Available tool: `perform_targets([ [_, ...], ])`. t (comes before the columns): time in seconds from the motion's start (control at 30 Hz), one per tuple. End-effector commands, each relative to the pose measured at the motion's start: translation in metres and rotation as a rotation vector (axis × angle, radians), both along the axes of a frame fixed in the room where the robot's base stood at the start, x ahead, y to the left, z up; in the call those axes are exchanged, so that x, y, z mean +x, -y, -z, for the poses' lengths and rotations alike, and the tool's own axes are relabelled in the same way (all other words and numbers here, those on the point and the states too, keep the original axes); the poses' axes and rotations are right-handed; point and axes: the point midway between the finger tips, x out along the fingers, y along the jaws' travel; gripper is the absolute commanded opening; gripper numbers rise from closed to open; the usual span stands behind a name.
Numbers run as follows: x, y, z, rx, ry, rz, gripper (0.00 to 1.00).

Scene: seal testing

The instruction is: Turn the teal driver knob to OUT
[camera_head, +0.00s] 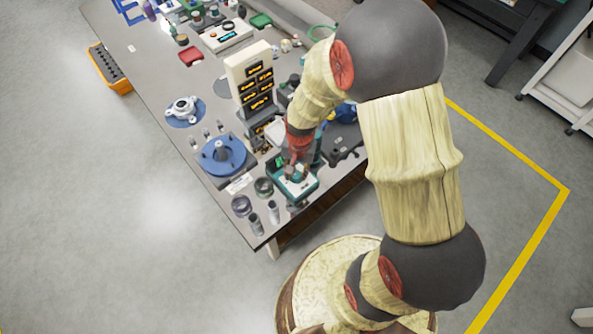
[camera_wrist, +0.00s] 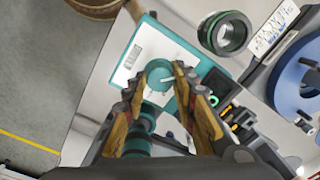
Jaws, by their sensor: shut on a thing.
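The teal driver knob (camera_wrist: 157,72) shows in the wrist view between my fingertips, with a light pointer line pointing right in that picture. It sits on a white panel (camera_wrist: 146,43) with a teal border; the small print on the panel is too blurred to read. My gripper (camera_wrist: 158,84) is shut on the knob, one finger on each side. In the head view, my gripper (camera_head: 295,168) is over the teal and white driver unit (camera_head: 304,190) near the table's front corner. The knob is mostly hidden there by my fingers.
A blue round fixture (camera_head: 222,154) stands left of the driver unit, and a dark ring (camera_head: 263,187) lies close beside it. A tall cream display stack (camera_head: 249,78) stands behind. Small cylinders are near the front edge.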

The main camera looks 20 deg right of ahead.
Motion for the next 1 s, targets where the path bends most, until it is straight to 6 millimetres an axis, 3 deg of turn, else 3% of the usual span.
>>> perform_targets([
  [0.6, 0.0005, 0.0002, -0.0006, 0.0, 0.0, -0.46, 0.02],
  [1.0, 0.0009, 0.0002, -0.0001, 0.0, 0.0, -0.594, 0.02],
])
